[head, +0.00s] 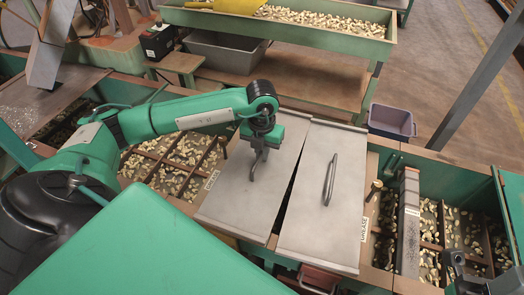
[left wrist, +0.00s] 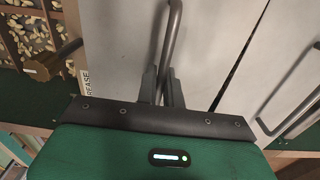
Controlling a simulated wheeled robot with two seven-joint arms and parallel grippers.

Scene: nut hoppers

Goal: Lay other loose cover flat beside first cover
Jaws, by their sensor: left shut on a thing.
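Two grey metal covers lie side by side in the head view, a left cover (head: 222,205) and a right cover (head: 305,235). A narrow dark wedge of a gap runs between them. My left gripper (head: 258,163) is shut on the bar handle (left wrist: 172,40) of the left cover. The left cover (left wrist: 115,45) looks about level; I cannot tell whether it bears fully on what is below. The right cover's handle (head: 330,180) is free, and that cover also shows in the left wrist view (left wrist: 295,60). A dark part of my right gripper (head: 457,268) shows at the lower right edge; its jaws are unclear.
Open hoppers with nuts and dividers lie left (head: 170,165) and right (head: 440,230) of the covers. A green nut trough (head: 300,38) stands behind. A grey-purple bin (head: 391,122) stands beyond the right cover. A metal post (head: 480,85) rises at the right.

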